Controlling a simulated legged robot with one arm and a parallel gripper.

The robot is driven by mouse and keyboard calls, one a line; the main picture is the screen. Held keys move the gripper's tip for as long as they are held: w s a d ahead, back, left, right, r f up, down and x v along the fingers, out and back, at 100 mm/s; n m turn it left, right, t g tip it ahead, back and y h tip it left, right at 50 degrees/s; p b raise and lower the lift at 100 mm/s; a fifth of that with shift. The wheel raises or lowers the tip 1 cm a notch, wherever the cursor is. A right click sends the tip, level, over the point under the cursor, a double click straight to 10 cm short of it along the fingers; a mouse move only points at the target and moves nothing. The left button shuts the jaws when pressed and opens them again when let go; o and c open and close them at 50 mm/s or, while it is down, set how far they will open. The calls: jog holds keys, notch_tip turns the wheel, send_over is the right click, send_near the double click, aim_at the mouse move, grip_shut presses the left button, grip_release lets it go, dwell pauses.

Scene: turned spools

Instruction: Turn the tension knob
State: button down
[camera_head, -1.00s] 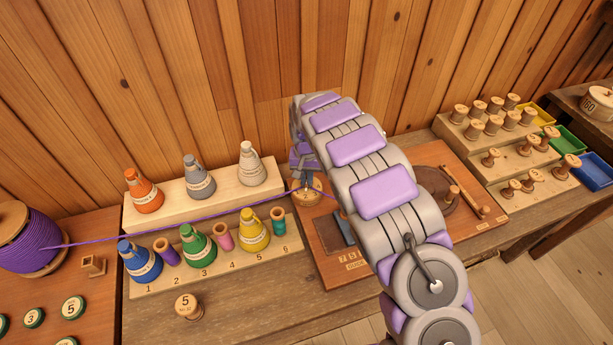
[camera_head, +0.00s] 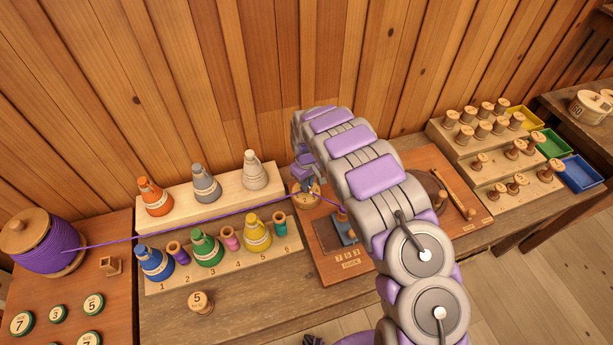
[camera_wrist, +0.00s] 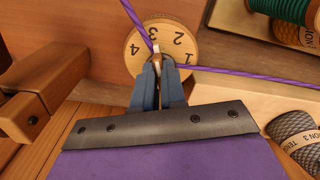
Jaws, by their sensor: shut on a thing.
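The tension knob is a round wooden dial (camera_wrist: 178,30) marked 1, 2, 3 and 4 in the wrist view. It also shows in the head view (camera_head: 300,200) on the wooden board (camera_head: 329,270). My gripper (camera_wrist: 157,68) is over the dial, its blue-grey fingers shut on a small pale upright piece at the dial's middle. The lower part of the dial is hidden behind the fingers. In the head view the gripper is mostly hidden by my arm. A purple thread (camera_head: 180,224) runs from the big purple spool (camera_head: 45,245) to the dial.
Cone spools stand on racks left of the board, such as the yellow cone (camera_head: 257,236). A wooden block (camera_wrist: 40,105) lies left of the gripper in the wrist view. A stepped rack (camera_head: 480,150) of small spools is at the right. The plank wall is close behind.

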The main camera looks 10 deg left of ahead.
jog(key=n+p, duration=0.5)
jog(key=shift+w+r+n+p, duration=0.15)
jog(key=shift+r+n+p, duration=0.1)
jog(key=shift+n+p, duration=0.1)
jog(key=n+p, duration=0.4)
jog(key=shift+w+f+n, duration=0.1)
jog(key=shift+w+n, duration=0.1)
jog(key=shift+n, duration=0.45)
jog(key=c, duration=1.2)
grip_release()
jog(key=shift+f, duration=0.15)
notch_tip(320, 180, up, 17)
jog(key=shift+r, duration=0.2)
